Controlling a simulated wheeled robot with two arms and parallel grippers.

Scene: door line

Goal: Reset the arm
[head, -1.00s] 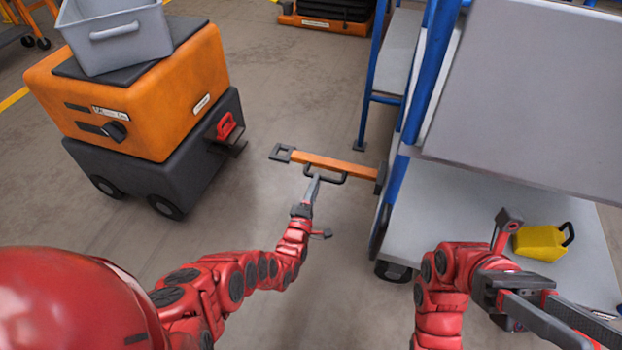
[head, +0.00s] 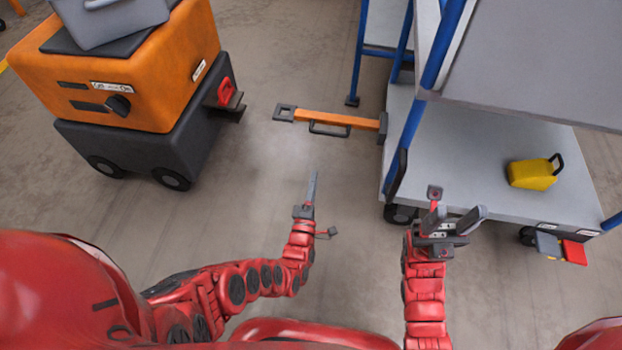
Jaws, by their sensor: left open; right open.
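My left arm reaches in from the lower left, and its gripper (head: 313,188) is over the floor, pointing up the picture. It is seen edge-on, open and empty, apart from the orange tow bar (head: 338,119) and its black handle (head: 329,130). My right gripper (head: 456,214) is open and empty at the lower right, in front of the front edge of the cart's lower deck (head: 470,180).
An orange and black wheeled tug (head: 140,85) with a red latch (head: 226,91) stands at the left, carrying a grey bin (head: 115,20). A yellow can (head: 533,173) sits on the cart's lower deck.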

